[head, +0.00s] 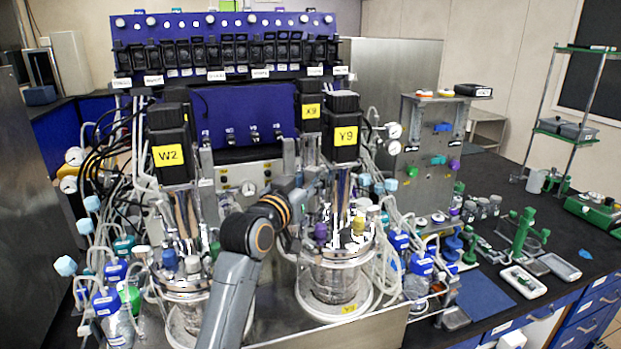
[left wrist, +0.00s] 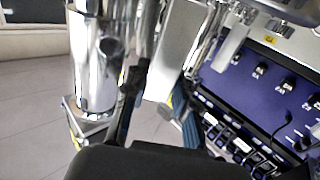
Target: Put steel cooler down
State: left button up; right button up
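My left arm rises from the bottom of the head view, and my left gripper (head: 312,180) is among the steel fittings between the two bioreactors. In the left wrist view the dark fingers of my left gripper (left wrist: 157,112) point up from the black gripper body. A shiny steel cylinder (left wrist: 95,65) stands at the left there, and a flat-looking bright steel piece (left wrist: 178,50) shows beyond and between the fingers. I cannot tell which of these is the steel cooler, or whether the fingers clamp one of them. My right gripper is out of view.
The left bioreactor (head: 188,285) and the right bioreactor (head: 335,280) carry black motors labelled W2 (head: 168,155) and Y9 (head: 346,135). Tubing and bottles crowd both sides. A blue control panel (head: 245,120) stands behind. The dark bench at right has a blue mat (head: 484,294) and trays.

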pick_arm(q)
jog(key=shift+o, duration=0.2)
jog(key=shift+a+r, duration=0.1)
jog(key=shift+s+a, duration=0.15)
jog(key=shift+s, duration=0.25)
jog(key=b+v, duration=0.4)
jog(key=v, duration=0.7)
jog(key=shift+r, duration=0.1)
